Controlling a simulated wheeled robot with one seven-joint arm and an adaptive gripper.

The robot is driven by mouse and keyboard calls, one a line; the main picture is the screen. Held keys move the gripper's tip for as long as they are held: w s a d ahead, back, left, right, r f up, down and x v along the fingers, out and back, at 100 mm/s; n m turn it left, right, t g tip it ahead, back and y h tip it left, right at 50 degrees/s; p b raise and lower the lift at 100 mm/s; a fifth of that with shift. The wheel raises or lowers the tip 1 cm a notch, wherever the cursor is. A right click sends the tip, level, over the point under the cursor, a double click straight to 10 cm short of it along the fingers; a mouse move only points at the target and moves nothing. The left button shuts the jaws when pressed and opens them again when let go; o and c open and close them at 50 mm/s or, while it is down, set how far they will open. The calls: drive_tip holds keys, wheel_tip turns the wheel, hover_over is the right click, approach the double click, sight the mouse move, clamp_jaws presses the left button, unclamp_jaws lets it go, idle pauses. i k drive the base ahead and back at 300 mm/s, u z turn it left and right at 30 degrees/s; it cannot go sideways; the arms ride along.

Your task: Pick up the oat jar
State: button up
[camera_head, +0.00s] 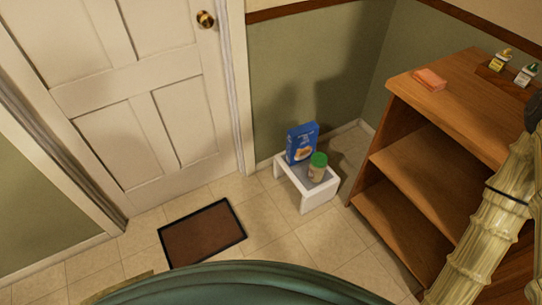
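A small jar with a green lid and a tan body (317,168), which looks like the oat jar, stands upright on a low white stool (318,197). A blue box (301,144) stands upright just behind and left of the jar on the same stool. The jar's label is too small to read. My pale yellow arm crosses the right edge of the view, in front of the wooden shelf. My gripper is not in view.
An open wooden shelf unit (393,160) stands right of the stool, with an orange block (429,79) and two small cartons on top. A brown doormat (202,233) lies before the closed white door (125,95). Tiled floor in front of the stool is clear.

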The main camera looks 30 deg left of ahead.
sight(317, 164)
drive_tip(key=u, duration=1.65)
drive_tip(key=k, duration=0.75)
drive_tip(key=z, duration=1.05)
drive_tip(key=i, duration=0.95)
drive_tip(key=u, duration=0.6)
drive_tip(key=k, duration=1.25)
drive_tip(key=u, duration=0.9)
drive_tip(key=i, duration=0.8)
drive_tip(key=z, duration=0.4)
drive_tip(key=i, duration=1)
drive_tip(key=z, duration=0.75)
